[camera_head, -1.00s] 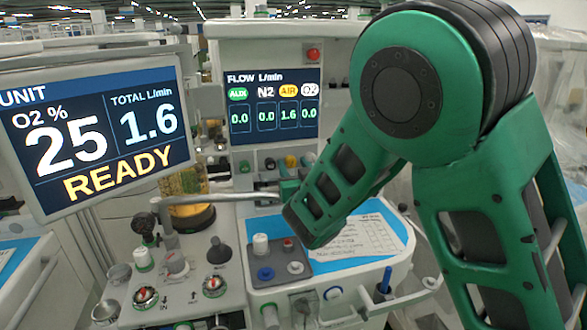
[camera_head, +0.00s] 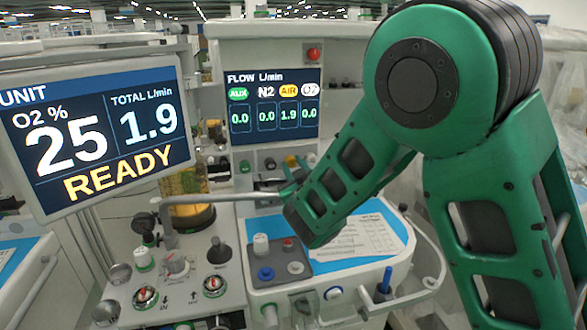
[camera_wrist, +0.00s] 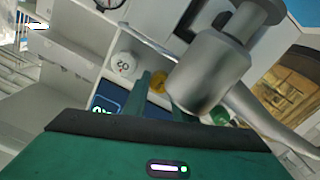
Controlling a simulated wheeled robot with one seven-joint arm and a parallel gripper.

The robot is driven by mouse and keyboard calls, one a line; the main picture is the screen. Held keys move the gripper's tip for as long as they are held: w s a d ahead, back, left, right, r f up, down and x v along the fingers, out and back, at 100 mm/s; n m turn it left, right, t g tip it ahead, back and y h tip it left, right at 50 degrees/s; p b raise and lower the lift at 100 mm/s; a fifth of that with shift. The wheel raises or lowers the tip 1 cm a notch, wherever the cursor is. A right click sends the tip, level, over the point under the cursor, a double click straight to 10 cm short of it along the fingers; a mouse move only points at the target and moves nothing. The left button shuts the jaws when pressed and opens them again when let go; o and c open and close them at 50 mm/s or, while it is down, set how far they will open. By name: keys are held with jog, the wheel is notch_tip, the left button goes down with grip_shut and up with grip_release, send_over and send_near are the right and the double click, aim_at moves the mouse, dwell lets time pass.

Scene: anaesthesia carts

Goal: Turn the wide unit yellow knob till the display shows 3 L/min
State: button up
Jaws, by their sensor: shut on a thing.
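The yellow knob (camera_head: 291,161) sits in the row under the flow display (camera_head: 273,105). My gripper (camera_head: 291,172) is shut on it, with the fingers partly hidden by my arm in the head view. In the wrist view the yellow knob (camera_wrist: 158,82) shows between my two green fingers (camera_wrist: 158,95). The flow display reads 1.9 under AIR and 0.0 under AUX, N2 and O2. The large unit screen (camera_head: 95,135) reads O2 25 %, total 1.9 L/min and READY.
A white O2 knob (camera_wrist: 123,65) is close beside my fingers. A large grey cylinder (camera_wrist: 210,75) is close on their other side. A green knob (camera_head: 245,166) is further left in the row. A work shelf with a blue sheet (camera_head: 330,262) lies below.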

jog(key=shift+d, duration=0.2)
jog(key=o, duration=1)
jog(key=shift+o, duration=0.2)
jog(key=shift+a, duration=0.1)
jog(key=v, duration=1)
jog(key=shift+s, duration=0.3)
